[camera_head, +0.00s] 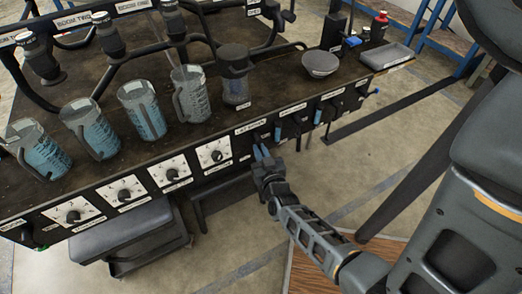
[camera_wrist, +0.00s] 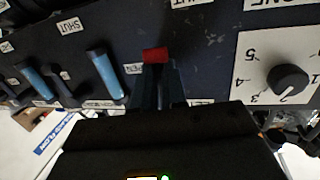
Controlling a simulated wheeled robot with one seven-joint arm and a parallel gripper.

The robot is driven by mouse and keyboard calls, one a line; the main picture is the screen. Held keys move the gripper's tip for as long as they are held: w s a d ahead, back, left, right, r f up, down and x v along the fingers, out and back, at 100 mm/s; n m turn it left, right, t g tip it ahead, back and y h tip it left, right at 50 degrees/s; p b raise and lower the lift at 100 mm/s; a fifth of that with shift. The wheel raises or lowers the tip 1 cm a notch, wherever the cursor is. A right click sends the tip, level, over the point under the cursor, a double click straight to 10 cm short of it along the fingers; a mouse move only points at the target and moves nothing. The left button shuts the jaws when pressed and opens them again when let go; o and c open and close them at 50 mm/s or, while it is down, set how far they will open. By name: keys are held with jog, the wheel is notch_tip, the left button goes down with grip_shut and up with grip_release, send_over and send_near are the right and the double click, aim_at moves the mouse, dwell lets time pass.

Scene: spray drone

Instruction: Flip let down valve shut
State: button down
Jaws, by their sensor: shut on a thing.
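My gripper (camera_head: 262,158) is at the front panel, just right of the dials in the head view. In the wrist view my gripper (camera_wrist: 156,75) has its dark fingers close together on a small red-ended lever (camera_wrist: 155,54). Most of that lever is hidden between the fingers, so I cannot tell its exact angle. An OPEN label (camera_wrist: 134,68) is just left of the fingers, and a SHUT label (camera_wrist: 70,25) is farther up left. I cannot read which label names the held lever.
Blue-handled levers (camera_wrist: 105,74) stand left of my fingers in the wrist view. A black dial (camera_wrist: 288,80) is at the right. Measuring jugs (camera_head: 143,109) and a bowl (camera_head: 320,64) stand on the bench top (camera_head: 225,127). Open floor (camera_head: 400,130) lies in front.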

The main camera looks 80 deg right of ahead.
jog(key=c, duration=1.2)
grip_release()
jog(key=shift+a, duration=0.1)
jog(key=v, duration=0.7)
jog(key=shift+s+a, duration=0.2)
jog(key=shift+a, duration=0.1)
jog(key=s+a+r+n+t+y+p, duration=0.1)
jog(key=a+r+n+t+y+p, duration=0.45)
jog(key=a+r, duration=0.9)
jog(key=s+a+r+n+y, duration=0.2)
jog(key=a+r+y, duration=0.1)
jog(key=r, duration=0.3)
jog(key=s+a+r+n+y+p, duration=0.1)
jog(key=s+a+r+n+y, duration=0.1)
jog(key=r, duration=0.5)
jog(key=s+a+r+n+t+y+p, duration=0.1)
jog(key=s+a+r+n+y, duration=0.1)
jog(key=a+r+n+y, duration=0.1)
jog(key=shift+a+r+y, duration=0.45)
jog(key=shift+a+r, duration=0.1)
jog(key=shift+r, duration=0.3)
jog(key=shift+a+r+y, duration=0.4)
jog(key=shift+a+r, duration=0.15)
jog(key=shift+r, duration=0.3)
